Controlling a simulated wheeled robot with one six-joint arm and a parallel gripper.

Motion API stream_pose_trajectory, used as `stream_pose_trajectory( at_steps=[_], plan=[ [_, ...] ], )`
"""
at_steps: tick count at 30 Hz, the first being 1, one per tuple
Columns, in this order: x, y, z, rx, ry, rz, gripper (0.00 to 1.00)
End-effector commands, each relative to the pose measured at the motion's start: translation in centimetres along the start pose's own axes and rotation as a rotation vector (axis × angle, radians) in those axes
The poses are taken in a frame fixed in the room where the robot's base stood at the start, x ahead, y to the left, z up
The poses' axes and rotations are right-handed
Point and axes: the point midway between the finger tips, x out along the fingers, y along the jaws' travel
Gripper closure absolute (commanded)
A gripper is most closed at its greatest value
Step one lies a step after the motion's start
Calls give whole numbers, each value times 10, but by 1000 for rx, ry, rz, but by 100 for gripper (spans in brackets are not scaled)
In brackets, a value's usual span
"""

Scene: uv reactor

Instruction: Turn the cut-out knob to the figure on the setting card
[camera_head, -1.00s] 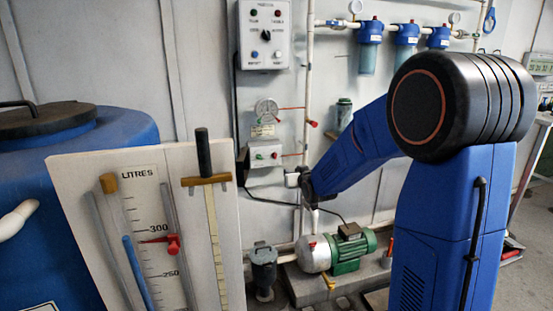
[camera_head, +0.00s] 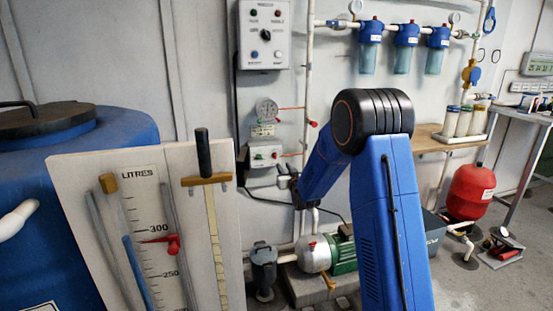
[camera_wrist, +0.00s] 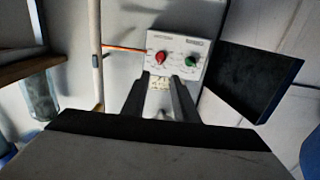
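A small white control box (camera_head: 264,154) is on the wall below a round gauge. In the wrist view the box (camera_wrist: 177,52) shows a red knob (camera_wrist: 160,57) and a green knob (camera_wrist: 191,61). Their labels are too small to read, so I cannot tell which is the cut-out knob. A small card (camera_head: 262,131) with unreadable marks is above the box. My gripper (camera_head: 287,177) is just below and right of the box. In the wrist view my gripper (camera_wrist: 160,90) has its fingers apart, with nothing between them, short of the knobs.
A round gauge (camera_head: 267,110) and a larger switch box (camera_head: 264,35) are above. A red-handled pipe (camera_head: 308,100) runs right of the box. A pump (camera_head: 315,254) stands below. A board with a litres scale (camera_head: 150,225) and a blue tank (camera_head: 120,135) fill the left.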

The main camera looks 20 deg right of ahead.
Motion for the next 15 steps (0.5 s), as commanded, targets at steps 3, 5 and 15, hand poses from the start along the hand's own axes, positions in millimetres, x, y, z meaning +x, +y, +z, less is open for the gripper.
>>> stream_pose_trajectory(
  at_steps=[3, 5, 15],
  plan=[
    [22, 0, 0, 0, 1, 0, 73],
    [33, 0, 1, 0, 0, 0, 73],
    [91, 0, 0, 0, 0, 0, 73]
  ],
)
